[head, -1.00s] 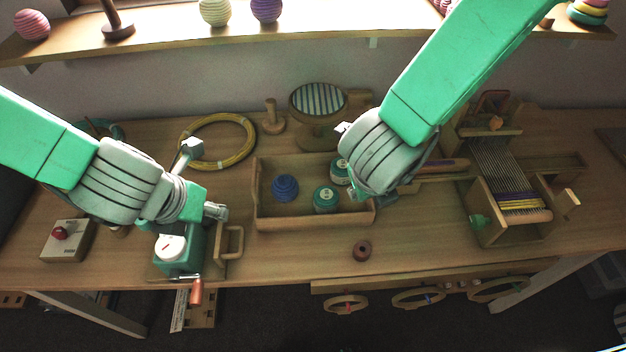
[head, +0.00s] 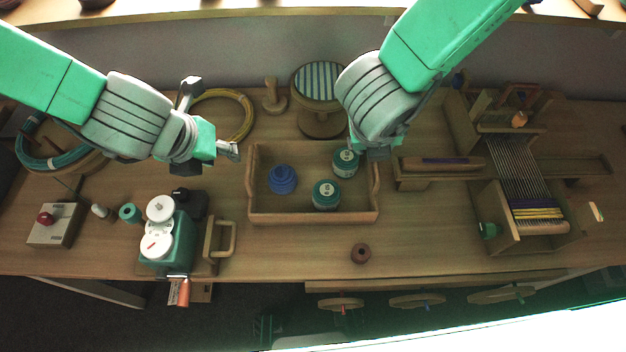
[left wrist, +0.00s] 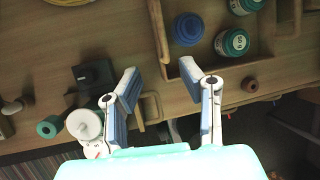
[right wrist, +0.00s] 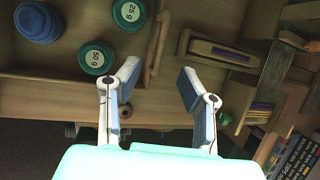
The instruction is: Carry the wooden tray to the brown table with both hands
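The wooden tray (head: 300,214) sits on the wooden workbench and holds a blue spool-like item (head: 282,180) and two green weights, one (head: 326,195) near the front and one (head: 345,162) at the back right. My left gripper (head: 232,150) is just left of the tray's left end; in the left wrist view (left wrist: 164,88) its fingers are apart and empty. My right gripper (right wrist: 158,78) is open by the tray's right end wall (right wrist: 157,45), partly hidden by its own arm in the head view. No brown table can be told apart from this bench.
A green hand-cranked device (head: 168,240) and a wooden handle (head: 222,238) stand left of the tray. A small loom (head: 525,190) is to the right. A round striped stand (head: 319,90) is behind the tray. A brown ring-like piece (head: 361,253) lies in front.

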